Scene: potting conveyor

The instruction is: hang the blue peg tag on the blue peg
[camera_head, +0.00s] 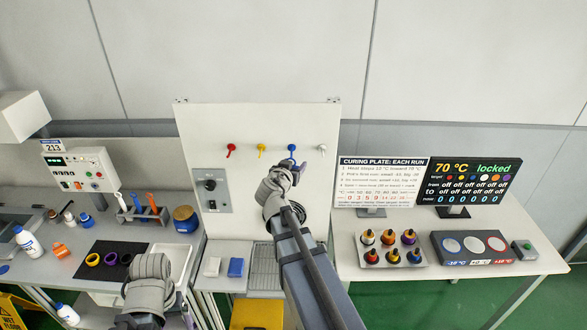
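The blue peg (292,148) is on the white upright panel, between the yellow peg and the white peg. My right gripper (297,167) is just below it, close to the panel. A small bit of blue shows between the peg and the gripper; I cannot tell whether it is the blue peg tag or part of the peg. The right wrist hides most of the fingers, so their opening and any hold are unclear. My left arm's wrist is low at the left, over the bench front, and its fingers are hidden.
The red peg (231,147), yellow peg (261,147) and white peg (322,148) share the panel. A control box (211,190) is at its left. Two display boards stand at right.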

